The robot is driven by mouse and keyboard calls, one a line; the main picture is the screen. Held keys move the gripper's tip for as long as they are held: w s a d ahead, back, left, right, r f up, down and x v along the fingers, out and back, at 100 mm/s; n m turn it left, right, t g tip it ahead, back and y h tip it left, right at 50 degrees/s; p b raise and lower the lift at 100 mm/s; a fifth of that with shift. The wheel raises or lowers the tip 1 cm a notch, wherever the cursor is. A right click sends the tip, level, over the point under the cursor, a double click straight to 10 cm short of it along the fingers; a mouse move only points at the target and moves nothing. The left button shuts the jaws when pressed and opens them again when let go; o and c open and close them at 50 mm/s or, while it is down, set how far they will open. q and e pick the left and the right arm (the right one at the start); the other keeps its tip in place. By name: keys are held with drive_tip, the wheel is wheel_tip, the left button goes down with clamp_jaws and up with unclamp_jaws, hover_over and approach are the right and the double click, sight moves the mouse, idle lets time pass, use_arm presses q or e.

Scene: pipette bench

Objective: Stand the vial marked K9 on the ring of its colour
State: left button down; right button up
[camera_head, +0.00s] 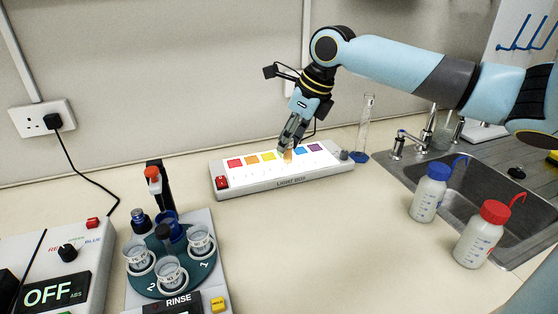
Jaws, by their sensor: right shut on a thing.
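My right gripper (289,142) points down over the middle of the light box (285,185). It is shut on a small pale orange thing (287,155), which looks like a vial; no K9 mark can be read on it. I cannot tell whether it touches the light box. The gripper hides part of the row between yellow and blue. I cannot make out ring shapes. My left gripper is not in view.
A glass cylinder (366,125) stands right of the light box. Blue-capped (430,190) and red-capped (482,232) bottles stand by the sink (470,165). A rinse carousel (170,262) with cups and an OFF-display device (50,265) are at front left. The front middle bench is clear.

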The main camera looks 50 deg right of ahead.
drive_tip(key=shift+w+d+f+b, duration=0.3)
drive_tip(key=shift+w+f+b, duration=0.55)
drive_tip(key=shift+w+f, duration=0.95)
drive_tip(key=shift+w+d+f+b, duration=0.25)
drive_tip(key=shift+w+f+b, duration=0.55)
drive_tip(key=shift+w+f, duration=0.95)
drive_tip(key=shift+w+d+f+b, duration=0.3)
drive_tip(key=shift+w+f+b, duration=0.75)
drive_tip(key=shift+w, duration=1.35)
drive_tip(key=shift+f, duration=0.15)
drive_tip(key=shift+f+p, duration=0.1)
drive_tip(key=shift+p, duration=0.2)
drive_tip(key=o, duration=0.9)
drive_tip(key=shift+o, duration=0.2)
